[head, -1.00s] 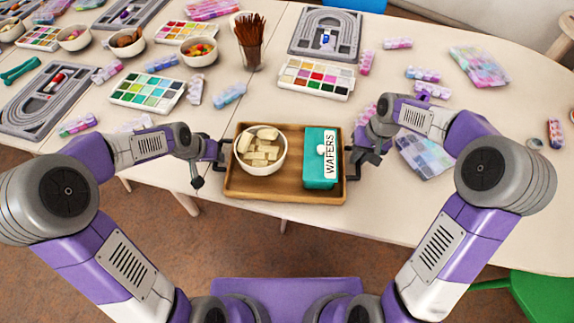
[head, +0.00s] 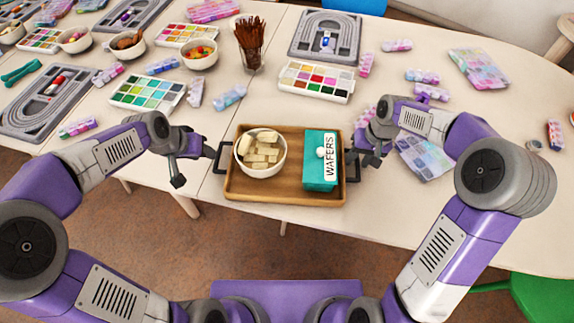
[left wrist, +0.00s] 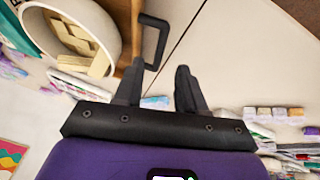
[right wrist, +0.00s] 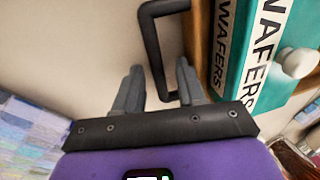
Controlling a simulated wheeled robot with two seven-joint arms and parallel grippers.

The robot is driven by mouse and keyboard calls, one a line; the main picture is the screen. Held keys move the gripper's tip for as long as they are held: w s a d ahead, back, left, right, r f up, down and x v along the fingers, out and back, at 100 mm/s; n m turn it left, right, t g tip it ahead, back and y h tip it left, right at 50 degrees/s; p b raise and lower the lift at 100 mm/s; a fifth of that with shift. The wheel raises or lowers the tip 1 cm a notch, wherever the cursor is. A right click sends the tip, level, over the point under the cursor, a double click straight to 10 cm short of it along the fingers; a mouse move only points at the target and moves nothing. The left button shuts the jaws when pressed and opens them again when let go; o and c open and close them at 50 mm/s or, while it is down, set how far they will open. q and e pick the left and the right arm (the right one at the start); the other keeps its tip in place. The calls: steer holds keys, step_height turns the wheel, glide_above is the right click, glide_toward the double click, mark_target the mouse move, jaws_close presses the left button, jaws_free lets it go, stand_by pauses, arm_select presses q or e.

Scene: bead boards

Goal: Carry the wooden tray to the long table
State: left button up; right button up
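The wooden tray (head: 284,197) rests on the pale table at its front edge, level. It holds a white bowl (head: 261,170) of pale blocks or wafers and a teal box (head: 318,174) marked WAFERS. The tray has a dark handle at each end. My left gripper (head: 192,166) is open and empty, just left of the left handle (head: 222,157); in the left wrist view that handle (left wrist: 158,40) is clear of the fingertips. My right gripper (head: 366,158) is open at the right handle, whose bar (right wrist: 154,50) lies between the parted fingers (right wrist: 160,85).
Paint sets (head: 316,80), a cup of brown sticks (head: 250,47), bowls and grey track boards (head: 326,36) stand behind the tray. Bead packs (head: 424,157) lie to the right. A green chair (head: 545,297) is at the lower right. Floor shows in front of the table.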

steer(key=shift+r, duration=0.15)
arm_select(q)
steer(key=v, duration=0.4)
arm_select(e)
step_height(320, 180, up, 12)
steer(key=d, duration=0.2)
steer(key=shift+d+f, duration=0.15)
steer(key=shift+f, duration=0.1)
steer(key=shift+s, duration=0.1)
arm_select(q)
steer(key=shift+f, duration=0.1)
arm_select(e)
steer(key=shift+s, duration=0.1)
